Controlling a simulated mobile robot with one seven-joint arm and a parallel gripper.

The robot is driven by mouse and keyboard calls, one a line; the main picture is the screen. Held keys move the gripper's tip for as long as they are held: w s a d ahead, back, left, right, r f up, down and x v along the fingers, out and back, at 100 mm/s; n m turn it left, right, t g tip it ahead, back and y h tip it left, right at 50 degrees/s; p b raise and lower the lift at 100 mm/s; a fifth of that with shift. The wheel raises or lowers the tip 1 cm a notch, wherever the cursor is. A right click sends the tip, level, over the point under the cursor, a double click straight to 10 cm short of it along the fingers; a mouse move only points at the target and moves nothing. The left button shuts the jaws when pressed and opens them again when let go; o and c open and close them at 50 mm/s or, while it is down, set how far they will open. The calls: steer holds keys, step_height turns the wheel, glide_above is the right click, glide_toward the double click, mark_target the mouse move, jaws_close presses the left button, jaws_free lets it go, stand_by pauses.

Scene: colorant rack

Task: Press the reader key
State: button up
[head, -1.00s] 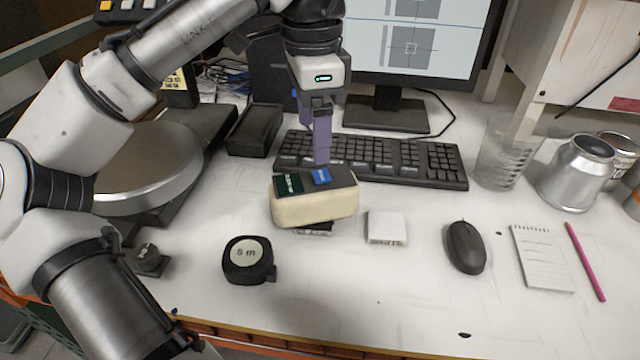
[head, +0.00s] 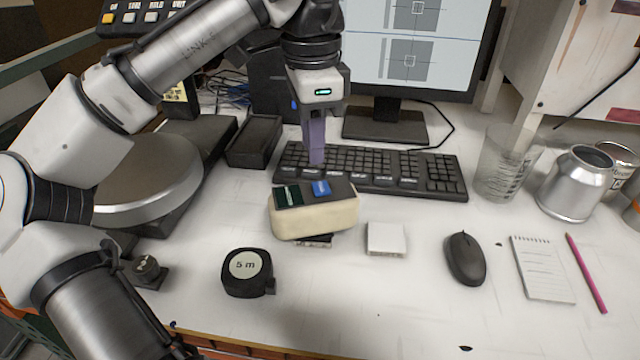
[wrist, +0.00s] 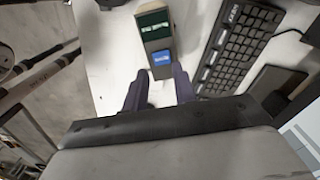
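The reader (head: 315,220) is a cream block with a dark top, standing on the bench in front of the keyboard. Its top carries a dark green display (head: 288,196) and a blue key (head: 320,188). In the wrist view the display (wrist: 153,26) and the blue key (wrist: 161,58) both show, the key nearer the fingers. My gripper (head: 317,163) points down just behind the key, apart from it. In the wrist view my gripper (wrist: 160,73) has its two purple fingers spread with nothing between them; the key lies just beyond the gap.
The keyboard (head: 435,180) lies directly behind the reader. A white block (head: 385,238), a tape measure (head: 247,272) and a mouse (head: 464,258) lie nearby. A round metal plate (head: 150,180) is at left; a beaker (head: 503,165) and metal can (head: 575,180) are at right. The front middle is clear.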

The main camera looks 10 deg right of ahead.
jaws_close()
stand_by(1.1)
